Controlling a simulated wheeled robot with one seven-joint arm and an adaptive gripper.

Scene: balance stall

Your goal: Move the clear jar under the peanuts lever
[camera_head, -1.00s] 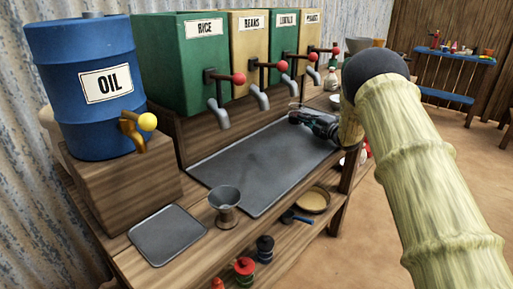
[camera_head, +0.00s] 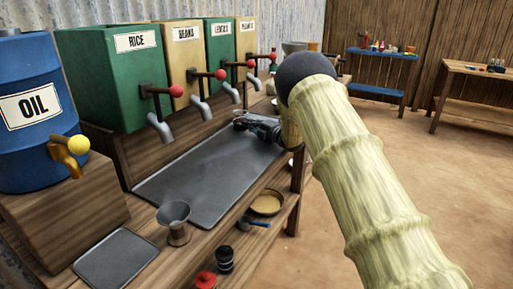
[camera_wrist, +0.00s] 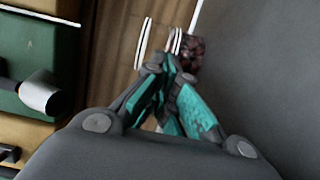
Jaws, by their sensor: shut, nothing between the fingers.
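My gripper (camera_head: 240,122) is low over the far part of the dark metal tray, with its fingers shut and empty. In the wrist view the teal fingertips (camera_wrist: 172,62) are together. Just beyond them is what looks like the clear jar (camera_wrist: 147,40), showing pale rings and a dark red-brown filling at its right end. The fingers partly cover it, and I cannot tell whether they touch it. The peanuts box (camera_head: 246,38) is the farthest dispenser in the row; its lever has a red knob (camera_head: 273,57). My arm hides the area below and right of it.
Rice (camera_head: 138,42), beans (camera_head: 187,34) and lentils (camera_head: 222,29) dispensers with low spouts and levers line the tray (camera_head: 195,190). A metal cup (camera_head: 174,218) stands at the near edge. The oil drum (camera_head: 28,110) is at left. Open floor lies at right.

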